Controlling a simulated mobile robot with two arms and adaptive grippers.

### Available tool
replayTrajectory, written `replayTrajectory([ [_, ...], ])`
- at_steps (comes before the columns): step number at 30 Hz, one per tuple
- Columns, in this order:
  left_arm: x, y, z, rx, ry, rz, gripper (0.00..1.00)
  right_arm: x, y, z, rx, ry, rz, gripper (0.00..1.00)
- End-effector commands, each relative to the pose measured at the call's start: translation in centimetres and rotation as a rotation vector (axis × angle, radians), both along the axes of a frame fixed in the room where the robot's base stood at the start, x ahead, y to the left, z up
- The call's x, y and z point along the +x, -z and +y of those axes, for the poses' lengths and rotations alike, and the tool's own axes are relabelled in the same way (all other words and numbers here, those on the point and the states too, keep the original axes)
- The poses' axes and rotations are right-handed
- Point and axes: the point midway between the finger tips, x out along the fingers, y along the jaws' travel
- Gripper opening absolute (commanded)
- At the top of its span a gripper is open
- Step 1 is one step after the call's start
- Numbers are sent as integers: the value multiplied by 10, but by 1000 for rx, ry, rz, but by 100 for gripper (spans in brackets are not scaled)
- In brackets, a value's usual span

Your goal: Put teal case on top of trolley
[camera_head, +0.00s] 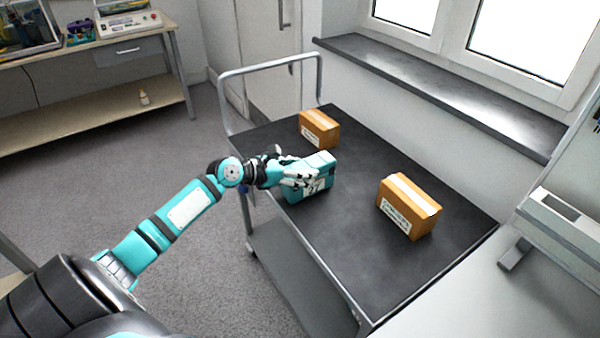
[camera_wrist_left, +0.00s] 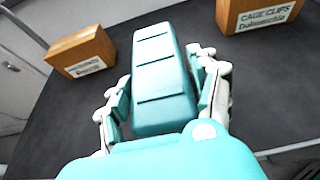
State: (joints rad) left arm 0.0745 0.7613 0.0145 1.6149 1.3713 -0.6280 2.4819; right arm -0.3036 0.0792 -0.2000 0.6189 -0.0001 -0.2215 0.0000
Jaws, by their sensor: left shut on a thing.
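The teal case (camera_head: 322,184) is at the left edge of the dark top of the trolley (camera_head: 350,255) in the head view. My left gripper (camera_head: 300,176) reaches in from the left and is shut on the case. In the left wrist view the case (camera_wrist_left: 160,75) lies between the two fingers of my left gripper (camera_wrist_left: 165,100). The case looks upright and on or just over the trolley top; I cannot tell whether it touches. My right gripper is not in view.
Two cardboard boxes stand on the trolley, one behind the case (camera_head: 319,130) and one to its right (camera_head: 409,206). The trolley's handle (camera_head: 270,70) rises at the far end. A window sill (camera_head: 440,95) runs behind. A workbench (camera_head: 90,50) stands at the back left.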

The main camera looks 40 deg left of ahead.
Motion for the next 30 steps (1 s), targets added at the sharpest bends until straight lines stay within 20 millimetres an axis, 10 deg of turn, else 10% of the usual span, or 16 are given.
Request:
replayTrajectory([
  [11, 1, 4, 0, 0, -2, -6, 8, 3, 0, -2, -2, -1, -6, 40],
  [12, 0, 7, 0, 0, -1, -2, 62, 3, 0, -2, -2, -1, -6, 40],
  [18, 0, 7, 0, 1, -1, -1, 88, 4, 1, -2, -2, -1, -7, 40],
  [30, -6, 2, 3, 2, -1, 0, 88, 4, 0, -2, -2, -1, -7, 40],
])
